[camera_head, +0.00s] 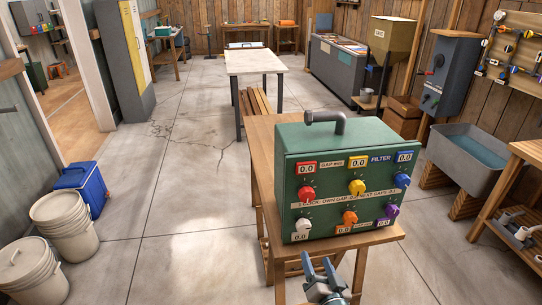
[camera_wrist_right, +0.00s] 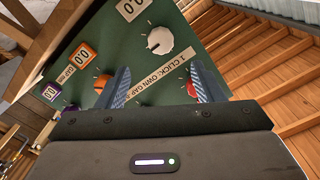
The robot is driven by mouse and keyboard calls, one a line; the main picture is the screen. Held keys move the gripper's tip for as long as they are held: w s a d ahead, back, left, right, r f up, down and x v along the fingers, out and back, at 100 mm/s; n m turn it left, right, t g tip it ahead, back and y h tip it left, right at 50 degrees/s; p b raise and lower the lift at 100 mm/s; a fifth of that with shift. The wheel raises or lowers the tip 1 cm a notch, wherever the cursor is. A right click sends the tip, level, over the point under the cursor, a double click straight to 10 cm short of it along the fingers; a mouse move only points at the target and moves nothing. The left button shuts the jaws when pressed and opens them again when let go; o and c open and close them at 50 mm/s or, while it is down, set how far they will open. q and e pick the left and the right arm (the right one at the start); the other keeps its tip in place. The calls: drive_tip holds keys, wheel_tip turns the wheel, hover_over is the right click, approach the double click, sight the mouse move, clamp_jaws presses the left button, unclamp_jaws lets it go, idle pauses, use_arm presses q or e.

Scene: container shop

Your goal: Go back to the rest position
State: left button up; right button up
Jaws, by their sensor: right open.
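My right gripper (camera_head: 318,272) is open and empty at the bottom of the head view, in front of a green control box (camera_head: 345,222). In the right wrist view, its two fingers (camera_wrist_right: 160,85) are spread apart with the green panel behind them. The box stands on a wooden table (camera_head: 262,150) and has several coloured knobs, among them a red knob (camera_head: 307,193), a yellow knob (camera_head: 357,187) and a white knob (camera_head: 303,228). The displays I can read show 0.0. My left gripper is not in view.
White buckets (camera_head: 60,215) and a blue cooler (camera_head: 78,188) stand on the floor at left. A grey sink (camera_head: 465,160) and a wooden workbench (camera_head: 520,185) are at right. A white-topped table (camera_head: 253,62) stands farther back. The concrete floor (camera_head: 190,200) left of the box table is clear.

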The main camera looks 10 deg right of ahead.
drive_tip(key=s+d+f+n+g, duration=0.1)
drive_tip(key=s+f+g, duration=0.25)
drive_tip(key=f, duration=0.85)
drive_tip(key=s+f+n+g, duration=0.15)
drive_tip(key=s+f, duration=0.25)
drive_tip(key=f, duration=0.7)
drive_tip(key=s+d+f+n+g, duration=0.1)
drive_tip(key=s+f+g, duration=0.25)
drive_tip(key=f, duration=0.85)
drive_tip(key=s+d+f+n+g, duration=0.1)
drive_tip(key=s+d+f+g, duration=0.1)
drive_tip(key=s+f, duration=0.4)
drive_tip(key=s+d+f+n+g+h, duration=0.1)
drive_tip(key=s+d+f+g, duration=0.2)
drive_tip(key=s, duration=1.4)
drive_tip(key=s+d+f+n+g, duration=0.1)
drive_tip(key=s+d+f+g, duration=0.2)
drive_tip(key=s+f, duration=0.8)
drive_tip(key=shift+s+d+f, duration=0.25)
drive_tip(key=shift+s+d, duration=0.05)
drive_tip(key=shift+d, duration=0.5)
